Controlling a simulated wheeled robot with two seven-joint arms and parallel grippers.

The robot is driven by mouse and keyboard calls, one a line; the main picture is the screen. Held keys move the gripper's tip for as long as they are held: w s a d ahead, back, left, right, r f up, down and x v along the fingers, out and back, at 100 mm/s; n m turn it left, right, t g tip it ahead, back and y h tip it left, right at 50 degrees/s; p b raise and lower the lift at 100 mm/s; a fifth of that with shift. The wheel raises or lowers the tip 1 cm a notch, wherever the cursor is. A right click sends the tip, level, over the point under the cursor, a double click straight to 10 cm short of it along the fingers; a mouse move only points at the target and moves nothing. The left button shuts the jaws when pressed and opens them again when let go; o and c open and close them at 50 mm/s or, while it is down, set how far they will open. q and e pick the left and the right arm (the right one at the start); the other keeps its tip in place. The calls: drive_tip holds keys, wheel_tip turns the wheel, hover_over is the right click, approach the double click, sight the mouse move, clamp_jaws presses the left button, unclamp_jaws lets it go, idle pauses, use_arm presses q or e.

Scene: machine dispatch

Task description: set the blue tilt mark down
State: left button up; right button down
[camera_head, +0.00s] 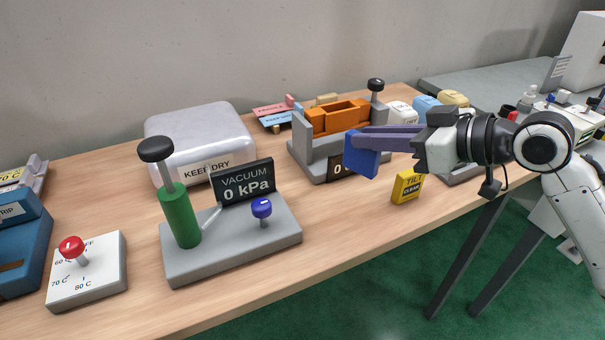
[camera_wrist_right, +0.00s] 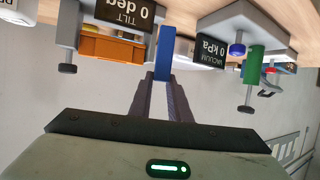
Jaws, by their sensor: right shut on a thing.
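The blue tilt mark (camera_head: 360,163) is a flat blue block held in the air in front of the grey tilt stand. My right gripper (camera_head: 368,140) comes in from the right and is shut on it. In the wrist view the blue tilt mark (camera_wrist_right: 165,52) sits between the two finger ends of the right gripper (camera_wrist_right: 165,80). The tilt stand (camera_head: 308,158) bears an orange block (camera_head: 336,117) and a black display, partly hidden by the blue mark in the head view. A yellow block marked TILT CLEAR (camera_head: 407,187) stands below the gripper on the table. My left gripper is out of view.
A vacuum unit (camera_head: 232,245) with a green pump stands left of the tilt stand. A white KEEP DRY case (camera_head: 200,140) is behind it. A red-knob dial box (camera_head: 88,268) is at left. Bare wooden table (camera_head: 335,222) lies between the vacuum unit and yellow block.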

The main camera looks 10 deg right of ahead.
wheel_tip(320, 180, down, 10)
idle(0.6)
drive_tip(key=shift+f, duration=0.1)
drive_tip(key=c, duration=1.7)
unclamp_jaws()
drive_tip(key=shift+o, duration=0.2)
drive_tip(key=shift+s+d, duration=0.15)
drive_tip(key=shift+s, duration=0.1)
drive_tip(key=b+v, duration=0.2)
drive_tip(key=v, duration=0.9)
drive_tip(key=shift+r, duration=0.4)
